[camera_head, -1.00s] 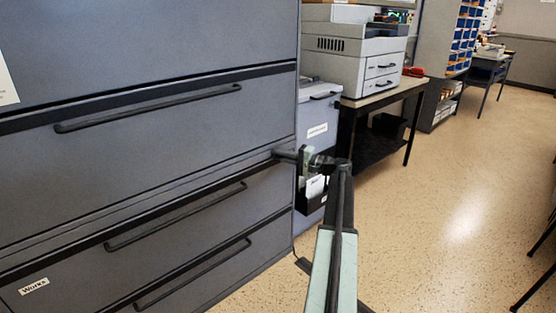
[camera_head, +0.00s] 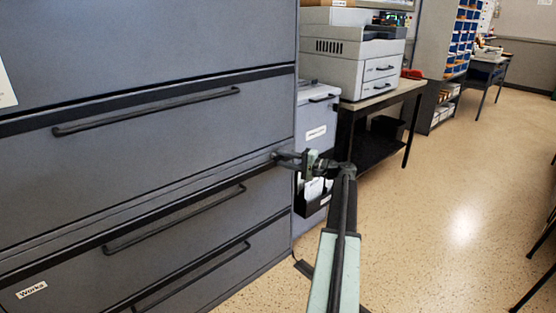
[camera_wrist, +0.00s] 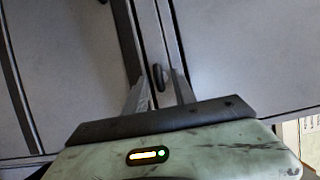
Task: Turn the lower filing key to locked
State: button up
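The lower filing key is a small dark oval piece (camera_wrist: 158,77) on the pale strip of the cabinet front in the wrist view. It sits between the two fingers of my gripper (camera_wrist: 158,90), with a visible gap on each side. The fingers are apart, so the gripper is open. In the head view my gripper (camera_head: 276,157) reaches the right edge of the grey filing cabinet (camera_head: 150,150), at the seam between two drawers. The key is not distinguishable there. Contact between fingers and key cannot be made out.
Long dark drawer handles (camera_head: 150,110) stick out from the cabinet left of my gripper. A smaller grey cabinet (camera_head: 318,118) with a black paper holder (camera_head: 308,208) stands just behind. A printer (camera_head: 358,62) rests on a table to the right. The speckled floor (camera_head: 455,190) is open.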

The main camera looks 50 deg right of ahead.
jog(key=v, duration=0.5)
jog(key=shift+s+d, duration=0.15)
jog(key=shift+s, duration=0.2)
